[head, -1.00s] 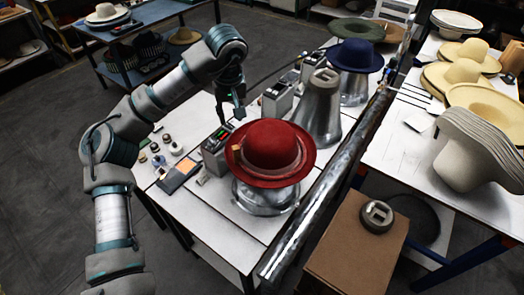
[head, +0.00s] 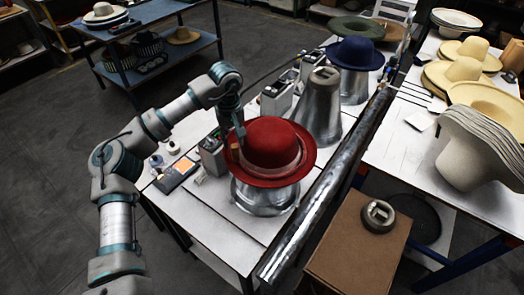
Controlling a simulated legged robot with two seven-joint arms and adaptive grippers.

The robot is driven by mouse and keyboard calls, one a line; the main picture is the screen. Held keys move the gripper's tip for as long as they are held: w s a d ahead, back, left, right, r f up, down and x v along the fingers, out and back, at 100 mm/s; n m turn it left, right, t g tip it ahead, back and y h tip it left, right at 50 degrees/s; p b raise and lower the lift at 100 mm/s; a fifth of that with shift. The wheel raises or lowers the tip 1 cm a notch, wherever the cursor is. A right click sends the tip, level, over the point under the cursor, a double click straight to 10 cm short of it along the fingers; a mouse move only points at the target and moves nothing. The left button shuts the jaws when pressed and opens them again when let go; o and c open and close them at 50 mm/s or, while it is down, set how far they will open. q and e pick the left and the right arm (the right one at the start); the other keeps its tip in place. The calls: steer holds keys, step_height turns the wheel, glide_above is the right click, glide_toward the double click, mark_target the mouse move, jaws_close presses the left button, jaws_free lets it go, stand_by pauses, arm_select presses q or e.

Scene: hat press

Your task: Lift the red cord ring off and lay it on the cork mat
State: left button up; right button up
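A red hat (head: 268,140) sits brim-down on a round metal form at the near end of the white bench. A paler reddish band (head: 284,171) circles the base of its crown; it looks like the cord ring, though it is hard to separate from the hat. My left gripper (head: 240,134) points down at the left side of the crown, above the brim. Its fingertips are small and dark; I cannot tell whether they touch the band or how far apart they are. I cannot pick out a cork mat for certain. My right gripper is not in view.
A blue hat (head: 355,54) and a bare metal form (head: 318,108) stand farther along the bench. A long metal tube (head: 322,195) runs along its right edge. A brown box (head: 350,250) stands right of it. A small device (head: 178,172) lies at left.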

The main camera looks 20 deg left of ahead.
mark_target(234, 150)
arm_select(q)
step_height(234, 150, down, 5)
steer(key=shift+a+f, duration=0.1)
jaws_close()
stand_by(0.3)
